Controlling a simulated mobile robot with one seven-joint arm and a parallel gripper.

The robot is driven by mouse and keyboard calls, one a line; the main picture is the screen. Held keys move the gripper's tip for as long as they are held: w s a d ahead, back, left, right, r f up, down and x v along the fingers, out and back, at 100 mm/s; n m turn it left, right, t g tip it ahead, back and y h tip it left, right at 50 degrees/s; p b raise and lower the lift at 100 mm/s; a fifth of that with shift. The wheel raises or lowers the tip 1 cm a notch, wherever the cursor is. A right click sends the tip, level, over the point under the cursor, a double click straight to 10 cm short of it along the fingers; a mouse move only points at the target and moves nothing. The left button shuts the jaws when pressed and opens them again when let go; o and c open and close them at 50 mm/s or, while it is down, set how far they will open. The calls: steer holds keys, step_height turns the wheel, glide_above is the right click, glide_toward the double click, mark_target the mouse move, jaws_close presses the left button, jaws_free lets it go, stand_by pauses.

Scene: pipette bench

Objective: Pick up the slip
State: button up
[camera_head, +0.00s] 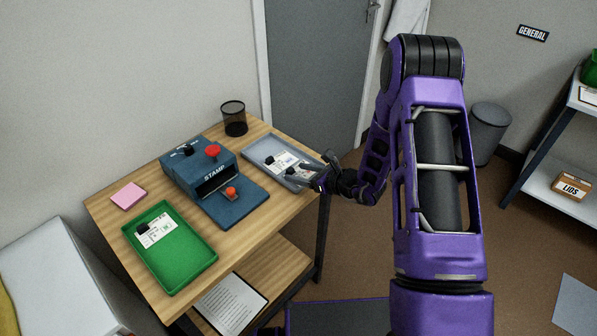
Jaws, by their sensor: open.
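White printed paper slips lie in the grey tray (254,148) at the table's right side. One slip (281,161) shows there with small black pieces on it. The part nearest my gripper is partly hidden. Another white slip (158,232), also with a black piece, lies in the green tray (176,262). My gripper (313,171) is open at the right end of the grey tray, its fingers pointing left toward the slip there. I cannot tell whether the fingers touch the slip or the tray.
A blue stamp machine (190,172) with a red knob stands between the trays. A pink note pad (128,195) and a black mesh cup (234,118) are also on the wooden table (255,228). A printed sheet (230,304) lies on the lower shelf.

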steer(key=shift+x, duration=0.95)
steer(key=shift+c, duration=0.3)
jaws_close()
